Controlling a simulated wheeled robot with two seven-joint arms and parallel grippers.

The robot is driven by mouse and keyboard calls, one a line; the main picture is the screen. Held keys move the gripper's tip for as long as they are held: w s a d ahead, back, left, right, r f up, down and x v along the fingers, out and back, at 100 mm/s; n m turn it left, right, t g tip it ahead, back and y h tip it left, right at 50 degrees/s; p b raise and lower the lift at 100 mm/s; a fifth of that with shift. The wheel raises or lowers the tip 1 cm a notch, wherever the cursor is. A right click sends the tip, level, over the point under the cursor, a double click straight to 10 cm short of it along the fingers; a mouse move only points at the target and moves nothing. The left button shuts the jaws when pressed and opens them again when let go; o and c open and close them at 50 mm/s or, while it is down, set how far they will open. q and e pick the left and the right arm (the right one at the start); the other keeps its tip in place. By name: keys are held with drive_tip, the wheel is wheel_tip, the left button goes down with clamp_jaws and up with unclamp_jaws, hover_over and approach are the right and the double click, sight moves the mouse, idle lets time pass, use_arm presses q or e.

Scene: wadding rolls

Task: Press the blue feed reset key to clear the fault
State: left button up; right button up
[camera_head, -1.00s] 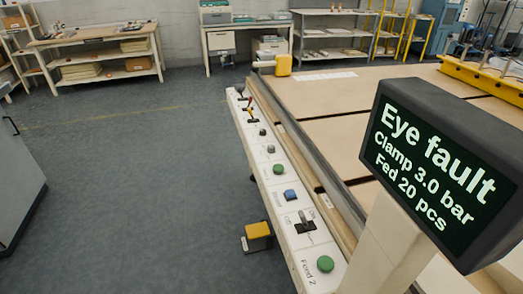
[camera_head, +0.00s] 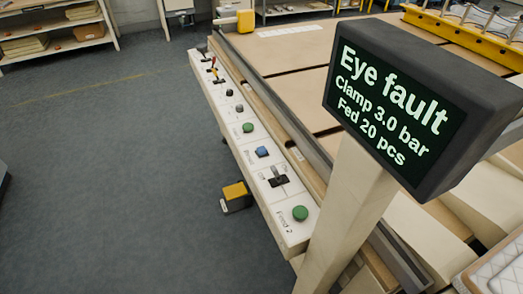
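The blue key (camera_head: 262,152) sits on the long white control panel (camera_head: 225,112), between a green button (camera_head: 248,127) and a black switch (camera_head: 279,177). The small lettering beside it is too blurred to read with certainty. The display (camera_head: 405,100) on a pale post reads "Eye fault", "Clamp 3.0 bar" and "Fed 20 pcs". Neither of my grippers is in view.
Another green button (camera_head: 300,213), labelled "Feed 2", is at the panel's near end. A yellow pedal (camera_head: 235,192) stands on the floor beside the machine. The display post (camera_head: 345,205) rises right of the panel. The grey floor (camera_head: 110,200) at left is clear.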

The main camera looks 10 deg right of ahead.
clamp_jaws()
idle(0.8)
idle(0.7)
